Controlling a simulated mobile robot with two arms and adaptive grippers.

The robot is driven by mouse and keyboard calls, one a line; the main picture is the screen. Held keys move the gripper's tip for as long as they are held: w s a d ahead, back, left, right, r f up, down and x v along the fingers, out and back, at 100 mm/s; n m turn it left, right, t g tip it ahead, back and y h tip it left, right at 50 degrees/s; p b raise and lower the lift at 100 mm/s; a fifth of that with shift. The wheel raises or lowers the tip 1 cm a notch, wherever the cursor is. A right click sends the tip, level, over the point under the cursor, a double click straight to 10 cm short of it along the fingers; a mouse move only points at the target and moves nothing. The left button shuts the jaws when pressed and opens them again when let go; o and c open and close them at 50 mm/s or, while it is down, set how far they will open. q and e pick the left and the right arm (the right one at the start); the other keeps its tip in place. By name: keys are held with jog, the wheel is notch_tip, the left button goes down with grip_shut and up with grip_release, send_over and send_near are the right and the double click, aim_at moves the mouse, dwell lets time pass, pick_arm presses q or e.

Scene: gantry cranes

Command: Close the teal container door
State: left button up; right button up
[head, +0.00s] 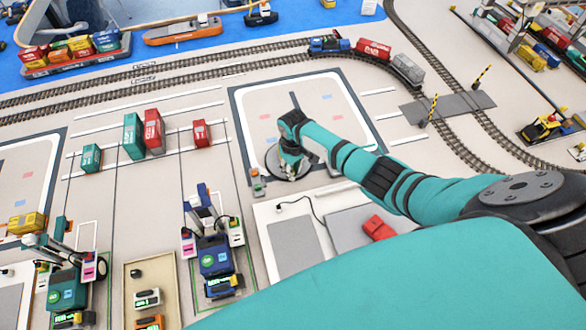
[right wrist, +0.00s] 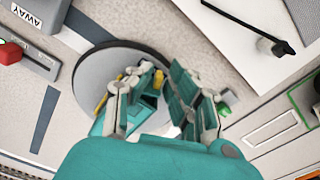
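My right gripper (head: 291,160) reaches down over a round grey disc (head: 272,164) in the head view. In the right wrist view its two fingers (right wrist: 163,78) stand apart over the same disc (right wrist: 92,78). A small teal thing with yellow parts (right wrist: 151,100) shows between and beside the fingers. It is partly hidden, so I cannot tell whether it is the container or its door, or whether a finger touches it. Other teal containers, a tall one (head: 133,136) and a short one (head: 90,158), stand at the left. My left gripper is not in view.
Red containers (head: 154,131) (head: 201,133) stand beside the teal ones. A slider with a red knob (right wrist: 10,53) and an AWAY label lies near the disc. Cranes (head: 212,245), rail tracks (head: 250,60) and a train (head: 373,49) surround the area.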

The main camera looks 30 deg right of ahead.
jog(key=shift+r, duration=0.45)
notch_tip(320, 180, up, 11)
jog(key=shift+r, duration=0.1)
jog(key=shift+c, duration=0.4)
